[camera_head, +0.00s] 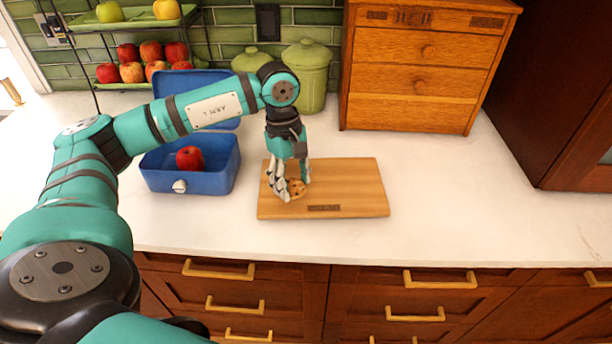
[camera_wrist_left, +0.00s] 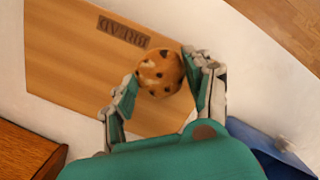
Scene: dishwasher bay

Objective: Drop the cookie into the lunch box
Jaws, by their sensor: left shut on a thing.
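The cookie (camera_head: 296,188) is round, brown and dotted with dark chips. My left gripper (camera_head: 291,190) points down over the wooden cutting board and is shut on the cookie. In the left wrist view the cookie (camera_wrist_left: 160,72) sits between the two fingers of the left gripper (camera_wrist_left: 160,80), over the board (camera_wrist_left: 75,75). I cannot tell whether the cookie still touches the board. The blue lunch box (camera_head: 190,179) stands open to the left of the board, its lid raised behind it, with a red apple (camera_head: 190,157) inside. My right gripper is not in view.
The cutting board (camera_head: 350,188) lies on the white counter (camera_head: 450,200). Behind stand green lidded canisters (camera_head: 307,72) and a wooden drawer chest (camera_head: 420,65). A tiered rack (camera_head: 130,25) of apples is at the back left. The counter right of the board is clear.

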